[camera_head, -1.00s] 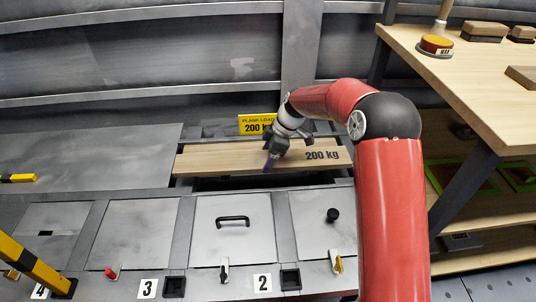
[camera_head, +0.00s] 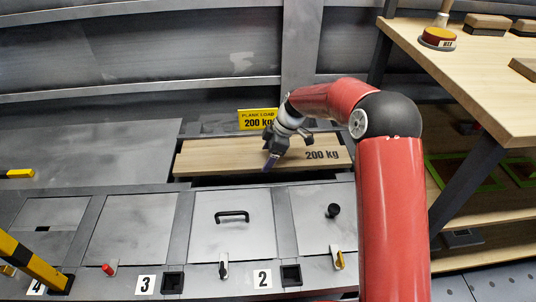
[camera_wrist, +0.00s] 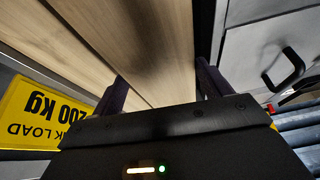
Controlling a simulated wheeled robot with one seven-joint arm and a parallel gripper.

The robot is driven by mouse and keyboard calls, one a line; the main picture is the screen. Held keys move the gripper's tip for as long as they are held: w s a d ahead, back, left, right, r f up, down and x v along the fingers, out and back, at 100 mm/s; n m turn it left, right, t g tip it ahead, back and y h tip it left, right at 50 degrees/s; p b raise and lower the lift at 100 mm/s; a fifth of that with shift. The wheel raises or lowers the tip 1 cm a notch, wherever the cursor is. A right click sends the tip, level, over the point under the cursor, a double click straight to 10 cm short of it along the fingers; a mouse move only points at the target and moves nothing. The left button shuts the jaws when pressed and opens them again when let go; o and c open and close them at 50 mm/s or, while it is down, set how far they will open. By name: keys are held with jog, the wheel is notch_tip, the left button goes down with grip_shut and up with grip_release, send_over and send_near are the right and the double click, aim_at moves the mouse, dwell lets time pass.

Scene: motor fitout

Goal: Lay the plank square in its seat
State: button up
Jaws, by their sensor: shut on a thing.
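The plank (camera_head: 225,157) is a long pale wooden board marked "200 kg" at its right end. It lies across a dark opening behind the row of grey panels, its length running left to right. The seat (camera_head: 240,180) shows only as a dark gap along the plank's near side; the rest is hidden under the plank. My gripper (camera_head: 272,160) is over the plank's middle, shut on it. In the wrist view the plank (camera_wrist: 150,40) runs between the two fingers (camera_wrist: 163,88). I cannot tell whether the plank rests fully in the seat.
A yellow "PLANK LOAD 200 kg" sign (camera_head: 257,119) stands behind the plank. Grey panels, one with a black handle (camera_head: 232,216), lie in front. A yellow-black striped bar (camera_head: 32,262) is at lower left. A wooden bench (camera_head: 460,75) stands at right.

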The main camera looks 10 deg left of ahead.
jog(key=shift+f+b, duration=0.85)
jog(key=shift+f, duration=0.25)
jog(key=shift+f+b, duration=0.6)
jog(key=shift+b, duration=0.2)
dwell(2.3)
jog(key=o, duration=1.5)
